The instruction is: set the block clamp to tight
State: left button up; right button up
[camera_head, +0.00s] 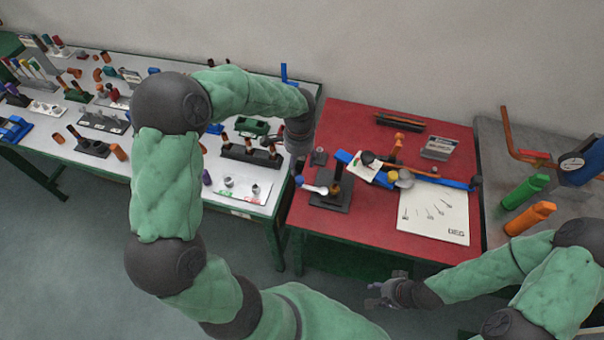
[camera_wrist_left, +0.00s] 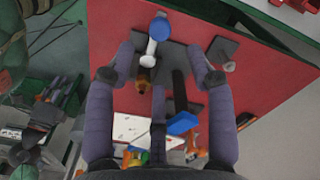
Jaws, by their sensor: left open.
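The block clamp, a dark block on a flat black base (camera_head: 330,197), stands near the left edge of the red table. Its pale lever (camera_head: 314,189) ends in a blue knob. In the left wrist view the blue knob (camera_wrist_left: 159,27), pale lever (camera_wrist_left: 152,52) and brown post (camera_wrist_left: 147,78) show between my fingers. My left gripper (camera_wrist_left: 162,62) is open and empty above the clamp; I cannot tell any contact. In the head view it is mostly hidden by its wrist. My right gripper (camera_head: 371,294) is empty, off the table's front edge, with its fingers apart.
The red table (camera_head: 350,125) also holds a blue bar assembly (camera_head: 455,183), a marked white sheet (camera_head: 430,212) and a grey box (camera_head: 438,147). A white table (camera_head: 50,135) with many small parts stands left. A grey table with a gauge (camera_head: 580,162) stands right.

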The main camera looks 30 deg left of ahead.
aim_at(300, 179)
pick_arm(q)
notch_tip(300, 179, down, 9)
jog(key=shift+f+b, duration=0.1)
jog(key=shift+b, duration=0.8)
grip_shut()
